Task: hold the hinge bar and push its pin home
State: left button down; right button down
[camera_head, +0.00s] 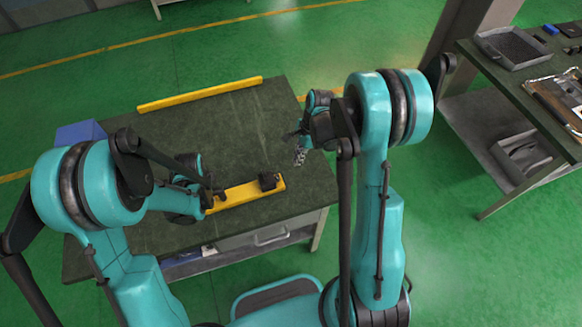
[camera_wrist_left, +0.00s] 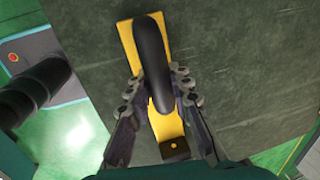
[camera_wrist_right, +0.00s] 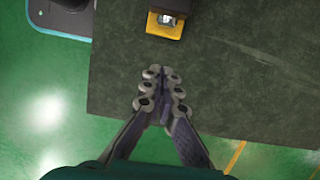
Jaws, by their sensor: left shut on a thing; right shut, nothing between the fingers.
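The yellow base (camera_head: 238,195) lies along the front of the green table, with a dark block (camera_head: 269,181) at its right end. In the left wrist view a black rounded bar (camera_wrist_left: 155,60), apparently the hinge bar, stands over the yellow base (camera_wrist_left: 127,38). My left gripper (camera_head: 211,193) is shut on this bar, with fingers on both sides (camera_wrist_left: 158,88). My right gripper (camera_head: 300,156) is shut and empty, apart from the block, near the table's right side. In the right wrist view the block (camera_wrist_right: 172,5) holds a small grey metallic piece; I cannot tell whether it is the pin.
A long yellow strip (camera_head: 200,94) lies along the table's back edge. A blue box (camera_head: 80,133) is at the table's left. The table top between the strip and base is clear. Another table with a grey tray (camera_head: 511,47) stands at the right.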

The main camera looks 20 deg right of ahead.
jog(key=shift+v, duration=2.1)
pick_arm(q)
jog(key=c, duration=1.3)
grip_release()
jog(key=shift+r, duration=0.1)
